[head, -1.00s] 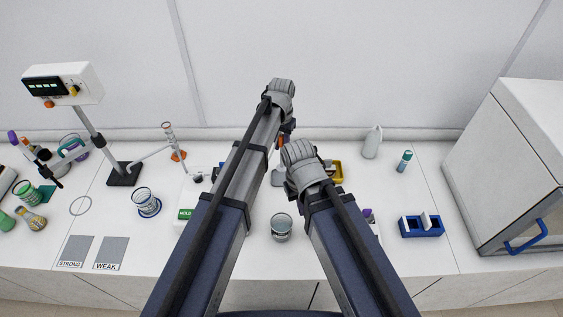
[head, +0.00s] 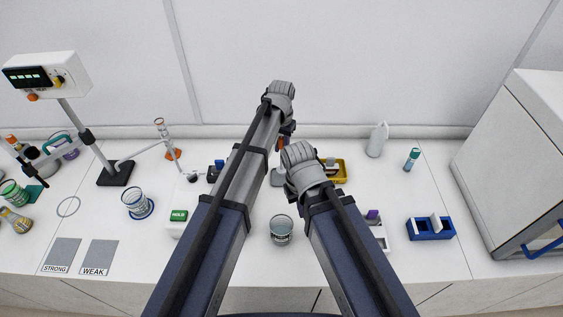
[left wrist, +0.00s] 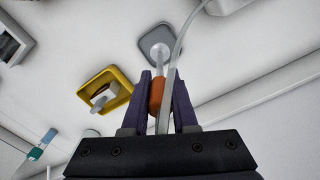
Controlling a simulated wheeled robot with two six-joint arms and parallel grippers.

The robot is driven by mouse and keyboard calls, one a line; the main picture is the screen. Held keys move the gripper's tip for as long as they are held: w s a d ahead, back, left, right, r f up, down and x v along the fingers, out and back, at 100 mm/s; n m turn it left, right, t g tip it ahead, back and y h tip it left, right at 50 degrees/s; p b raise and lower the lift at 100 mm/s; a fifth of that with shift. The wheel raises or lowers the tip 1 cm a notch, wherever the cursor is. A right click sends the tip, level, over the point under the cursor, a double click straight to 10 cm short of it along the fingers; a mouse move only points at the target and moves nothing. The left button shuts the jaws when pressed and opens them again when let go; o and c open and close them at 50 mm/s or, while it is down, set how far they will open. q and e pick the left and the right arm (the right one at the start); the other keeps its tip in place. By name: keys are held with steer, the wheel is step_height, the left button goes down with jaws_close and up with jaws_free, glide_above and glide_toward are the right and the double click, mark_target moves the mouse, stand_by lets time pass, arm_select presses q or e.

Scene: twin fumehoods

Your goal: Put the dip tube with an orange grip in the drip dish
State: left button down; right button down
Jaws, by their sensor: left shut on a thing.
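My left gripper (head: 285,132) is shut on the orange grip (left wrist: 156,97) of the dip tube, with a dark finger on each side in the left wrist view. The tube's pale shaft (left wrist: 160,62) runs up from the grip in that view, its end seen against a grey square dish (left wrist: 145,42). A clear hose (left wrist: 172,75) passes beside the grip. The grey dish also shows in the head view (head: 277,179), partly behind my left arm. I cannot tell whether the tube touches it. My right gripper's fingers are hidden behind its own arm.
A yellow tray (head: 341,178) stands right of the grey dish. A beaker (head: 281,229) stands in front, between my arms. A white bottle (head: 376,140), a teal-capped vial (head: 411,159) and a blue rack (head: 430,232) stand at right. A stirrer stand (head: 115,173) is at left.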

mark_target(281, 138)
arm_select(q)
steer(key=shift+f+b, duration=1.75)
steer(key=shift+f, duration=0.3)
steer(key=shift+f+b, duration=0.2)
steer(key=shift+b, duration=0.1)
steer(key=c, duration=0.7)
jaws_free()
steer(key=shift+r, duration=0.1)
steer(key=shift+r, duration=0.1)
step_height(281, 138, up, 12)
steer(key=p, duration=1.2)
steer(key=shift+r+p, duration=0.15)
steer(key=shift+p, duration=0.2)
